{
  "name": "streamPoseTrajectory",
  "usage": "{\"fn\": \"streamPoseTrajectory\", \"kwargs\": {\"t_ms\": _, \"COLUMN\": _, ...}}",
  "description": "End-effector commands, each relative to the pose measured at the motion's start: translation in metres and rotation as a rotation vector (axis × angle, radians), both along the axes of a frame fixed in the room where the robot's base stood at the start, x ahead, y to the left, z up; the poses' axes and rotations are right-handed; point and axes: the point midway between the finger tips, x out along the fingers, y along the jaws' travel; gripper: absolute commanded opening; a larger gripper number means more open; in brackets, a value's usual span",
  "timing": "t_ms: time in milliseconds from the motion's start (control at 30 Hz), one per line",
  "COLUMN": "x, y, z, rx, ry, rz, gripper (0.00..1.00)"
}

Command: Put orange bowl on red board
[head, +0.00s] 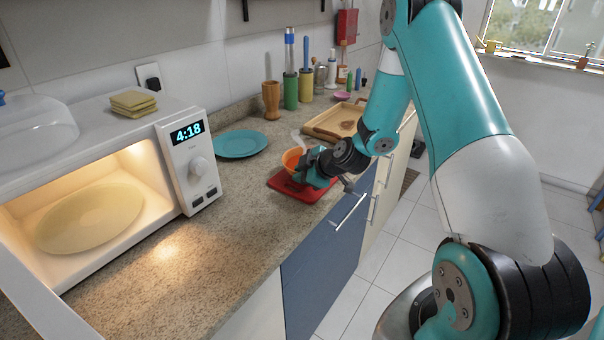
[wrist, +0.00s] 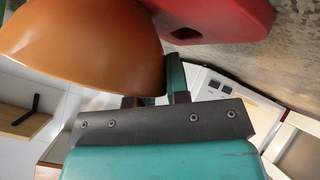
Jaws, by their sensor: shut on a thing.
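The orange bowl (head: 291,158) is at my gripper, just above or on the red board (head: 288,189) on the counter. In the wrist view the bowl (wrist: 80,45) fills the upper left, and the red board (wrist: 222,18) shows beside it. My gripper (head: 312,166) is shut on the bowl's rim side; in the wrist view a finger (wrist: 176,80) meets the bowl's edge. The arm hides part of the bowl in the head view. I cannot tell whether the bowl touches the board.
An open, lit microwave (head: 195,165) stands at the left. A teal plate (head: 240,144) lies behind the board. A wooden tray (head: 335,120) is beyond it, with a wooden cup (head: 271,100) and several bottles along the wall. The counter in front of the microwave is clear.

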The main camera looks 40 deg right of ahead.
Motion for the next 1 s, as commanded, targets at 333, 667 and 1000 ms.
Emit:
{"fn": "streamPoseTrajectory", "kwargs": {"t_ms": 333, "x": 0.0, "y": 0.0, "z": -0.001, "rx": 0.0, "ry": 0.001, "rz": 0.001, "gripper": 0.43}}
{"fn": "streamPoseTrajectory", "kwargs": {"t_ms": 667, "x": -0.018, "y": -0.007, "z": 0.015, "rx": -0.001, "ry": -0.001, "rz": -0.005, "gripper": 0.43}}
{"fn": "streamPoseTrajectory", "kwargs": {"t_ms": 1000, "x": -0.073, "y": -0.022, "z": 0.06, "rx": -0.002, "ry": -0.002, "rz": -0.005, "gripper": 0.43}}
